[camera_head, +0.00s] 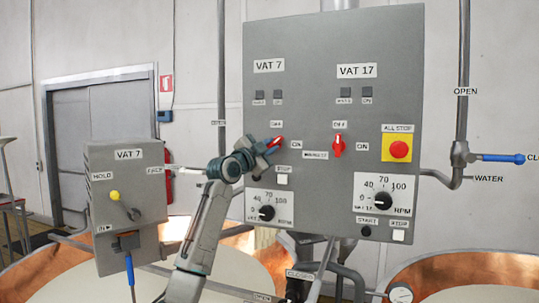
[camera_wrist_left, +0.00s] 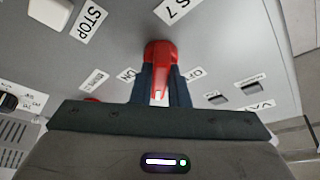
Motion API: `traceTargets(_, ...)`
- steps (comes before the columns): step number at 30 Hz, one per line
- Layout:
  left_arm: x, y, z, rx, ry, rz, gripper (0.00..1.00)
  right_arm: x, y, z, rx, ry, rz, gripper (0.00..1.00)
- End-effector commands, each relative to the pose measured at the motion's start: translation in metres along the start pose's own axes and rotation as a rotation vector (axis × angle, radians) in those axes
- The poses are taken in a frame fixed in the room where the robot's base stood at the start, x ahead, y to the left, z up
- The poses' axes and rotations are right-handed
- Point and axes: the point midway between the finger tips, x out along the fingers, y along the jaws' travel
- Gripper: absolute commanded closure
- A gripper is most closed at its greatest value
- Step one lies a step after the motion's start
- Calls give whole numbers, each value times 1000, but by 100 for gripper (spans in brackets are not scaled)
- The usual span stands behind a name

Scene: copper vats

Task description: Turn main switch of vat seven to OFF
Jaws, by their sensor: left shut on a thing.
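The grey control panel (camera_head: 310,190) has a VAT 7 side on the left and a VAT 17 side on the right. The red main switch of vat seven (camera_head: 277,141) sits under the VAT 7 label (camera_head: 269,66), with OFF above it and ON to its right. My left gripper (camera_head: 268,146) is at this switch. In the left wrist view the dark fingers (camera_wrist_left: 160,90) are shut on the red switch (camera_wrist_left: 160,57). Its handle, with a white mark, lies between the ON and OFF labels. The fingers partly hide the handle. My right gripper is not in view.
The similar red VAT 17 switch (camera_head: 338,146) is close by on the right. A red all-stop button (camera_head: 398,149) is farther right. A speed dial (camera_head: 267,213) and a white stop button (camera_head: 283,180) are below the gripper. A smaller VAT 7 box (camera_head: 125,180) stands left.

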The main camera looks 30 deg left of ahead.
Motion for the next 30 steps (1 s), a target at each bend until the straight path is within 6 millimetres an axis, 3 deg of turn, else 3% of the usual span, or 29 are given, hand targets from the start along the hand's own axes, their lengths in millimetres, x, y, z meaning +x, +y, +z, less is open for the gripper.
traceTargets(18, 0, 9, 2, -529, -2, -216, 100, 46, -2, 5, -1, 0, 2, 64)
traceTargets(30, 1, 9, 1, -756, -6, -310, 100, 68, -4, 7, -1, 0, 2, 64)
